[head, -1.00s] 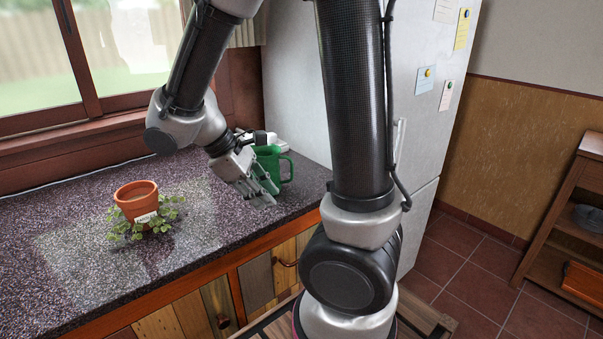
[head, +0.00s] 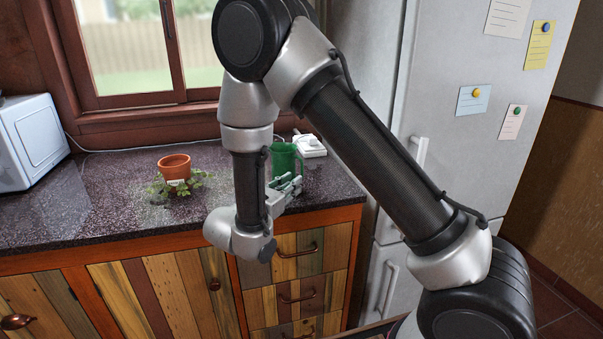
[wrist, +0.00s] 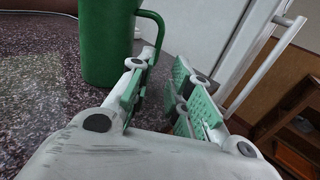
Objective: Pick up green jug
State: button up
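The green jug (head: 285,160) stands upright on the dark speckled counter (head: 110,210), near the fridge. In the wrist view the jug (wrist: 107,45) is at the upper left, its handle on its right side. My gripper (head: 290,186) is low over the counter's front part, just in front of the jug. In the wrist view my gripper (wrist: 163,75) has its fingers apart with nothing between them. The left finger's tip overlaps the lower part of the handle; I cannot tell whether they touch. My arm hides the jug's left side in the head view.
A potted plant (head: 175,168) stands on the counter left of my arm. The fridge (head: 375,75) rises close on the right. A white appliance (head: 28,140) is at the far left.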

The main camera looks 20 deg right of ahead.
aim_at(302, 171)
jog(key=shift+w+a+r+t, duration=0.2)
jog(key=shift+a+r+t, duration=0.1)
jog(key=shift+r, duration=0.05)
jog(key=shift+w+r, duration=0.15)
jog(key=shift+w, duration=0.1)
jog(key=x, duration=0.7)
jog(key=shift+d, duration=0.3)
grip_shut()
